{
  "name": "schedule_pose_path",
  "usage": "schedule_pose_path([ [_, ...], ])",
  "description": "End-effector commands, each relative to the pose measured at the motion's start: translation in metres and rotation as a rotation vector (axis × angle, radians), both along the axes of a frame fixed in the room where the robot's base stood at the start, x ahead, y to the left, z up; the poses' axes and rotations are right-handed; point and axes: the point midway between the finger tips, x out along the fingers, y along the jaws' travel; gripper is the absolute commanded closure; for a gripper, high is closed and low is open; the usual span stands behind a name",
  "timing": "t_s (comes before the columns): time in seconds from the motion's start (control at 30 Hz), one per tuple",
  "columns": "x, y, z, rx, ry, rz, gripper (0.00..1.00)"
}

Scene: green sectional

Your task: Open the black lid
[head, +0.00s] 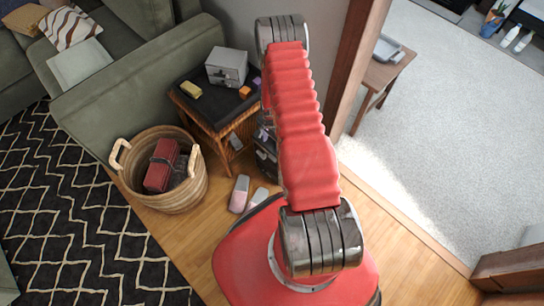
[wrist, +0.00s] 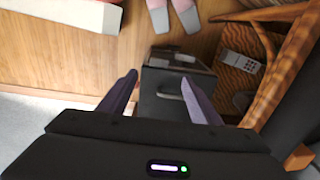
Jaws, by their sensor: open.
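A black box with a dark flat lid (wrist: 150,104) and a raised grey handle lies between and beyond my fingers in the wrist view. Its far edge has a shiny, translucent-looking rim. The lid looks closed, though part of it is hidden by my gripper. My gripper (wrist: 159,79) is open, with one finger on each side of the handle and nothing visibly held. I cannot tell whether the fingers touch the lid. In the head view a dark object (head: 266,160), likely the same box, stands beside the wicker side table, partly hidden by my arm.
The wicker side table (head: 222,136) carries a grey box (head: 227,67) and small items. A remote (wrist: 241,63) lies on its lower wicker surface, close to the right of the box. Slippers (head: 239,194) lie on the wood floor. A basket (head: 200,178) stands left.

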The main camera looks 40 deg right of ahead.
Motion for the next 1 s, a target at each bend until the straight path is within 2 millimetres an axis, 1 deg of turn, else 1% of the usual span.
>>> schedule_pose_path([
  [1.0, -0.001, 0.001, -0.113, 0.001, 0.002, 0.001, 0.42],
])
